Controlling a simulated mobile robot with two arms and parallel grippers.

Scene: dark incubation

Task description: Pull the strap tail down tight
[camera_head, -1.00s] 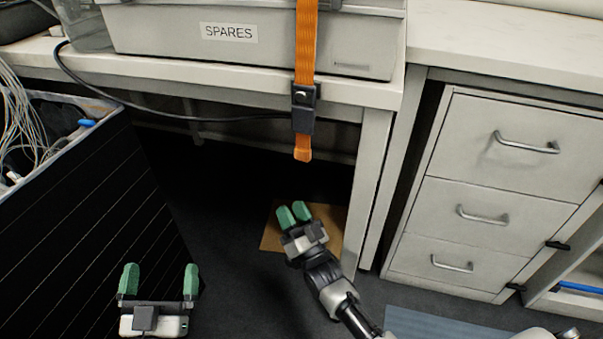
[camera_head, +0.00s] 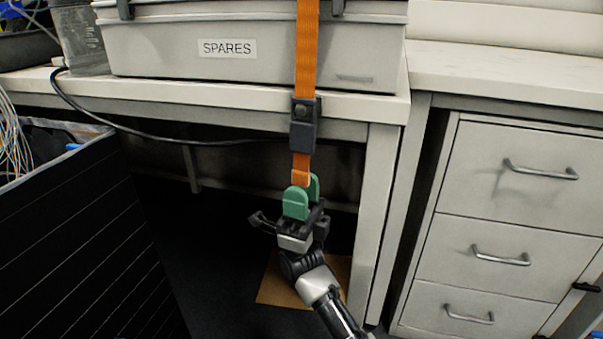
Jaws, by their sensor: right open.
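An orange strap (camera_head: 306,50) hangs down over the front of the grey bin labelled SPARES (camera_head: 150,48) and the table edge. It passes through a dark buckle (camera_head: 304,125) at the table's front edge. The short orange strap tail (camera_head: 301,168) hangs below the buckle. My right gripper (camera_head: 302,196) is just under the tail with its green fingertips pointing up. Its fingers are open, one in front of the other in this view, and the tail's lower end is at their tips. I cannot tell whether the tail lies between them. My left gripper is out of view.
A white-topped table (camera_head: 220,98) carries the bin, and its leg (camera_head: 376,210) stands right of my arm. A black cable (camera_head: 150,133) droops along its front. A drawer cabinet (camera_head: 510,215) is at right, a black-sided crate (camera_head: 85,240) at left. A brown sheet (camera_head: 275,288) lies on the floor.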

